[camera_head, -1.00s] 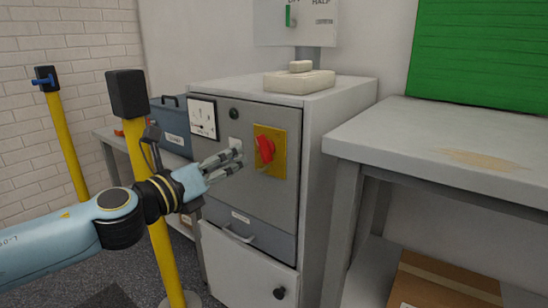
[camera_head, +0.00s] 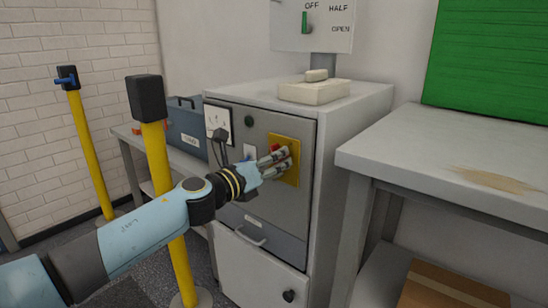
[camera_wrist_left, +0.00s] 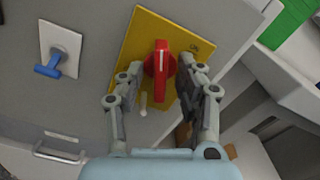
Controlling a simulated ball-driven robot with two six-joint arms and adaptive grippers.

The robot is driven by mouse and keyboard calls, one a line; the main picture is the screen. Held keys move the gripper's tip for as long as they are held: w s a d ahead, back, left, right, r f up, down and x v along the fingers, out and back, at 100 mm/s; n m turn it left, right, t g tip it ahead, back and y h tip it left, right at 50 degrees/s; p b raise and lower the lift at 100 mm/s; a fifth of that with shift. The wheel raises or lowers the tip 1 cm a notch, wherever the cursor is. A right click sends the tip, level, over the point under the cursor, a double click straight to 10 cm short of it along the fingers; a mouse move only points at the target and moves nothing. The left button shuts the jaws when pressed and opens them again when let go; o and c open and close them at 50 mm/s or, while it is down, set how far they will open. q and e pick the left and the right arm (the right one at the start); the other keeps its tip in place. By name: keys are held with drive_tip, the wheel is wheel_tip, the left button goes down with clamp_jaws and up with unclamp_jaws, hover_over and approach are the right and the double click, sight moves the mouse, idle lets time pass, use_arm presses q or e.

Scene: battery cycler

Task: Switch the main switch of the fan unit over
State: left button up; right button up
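The main switch is a red rotary handle (camera_wrist_left: 160,70) on a yellow plate (camera_wrist_left: 143,33), on the front of a grey cabinet (camera_head: 262,205). In the head view the yellow plate (camera_head: 291,178) shows, and the red handle (camera_head: 275,148) is mostly hidden by my fingers. My left gripper (camera_head: 287,156) is at the plate. In the left wrist view its open fingers (camera_wrist_left: 162,76) stand on either side of the red handle, with a visible gap on each side. My right gripper is not in view.
A blue switch (camera_wrist_left: 48,67) on a white plate sits left of the yellow plate. The cabinet front also has a meter (camera_head: 217,124) and a handle (camera_head: 250,236). Yellow posts (camera_head: 160,160) stand left, near my arm. A grey table (camera_head: 450,150) stands right.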

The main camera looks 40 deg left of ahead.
use_arm(q)
clamp_jaws()
drive_tip(key=shift+n, duration=0.3)
idle(0.3)
drive_tip(key=n, duration=0.2)
drive_tip(key=shift+n, duration=0.3)
drive_tip(key=n+p, duration=0.1)
drive_tip(key=n, duration=0.2)
drive_tip(key=shift+n, duration=0.3)
drive_tip(key=n+p, duration=0.1)
drive_tip(key=n, duration=0.2)
drive_tip(key=shift+n, duration=0.3)
drive_tip(key=shift+n+p, duration=0.35)
drive_tip(key=shift+n, duration=1.05)
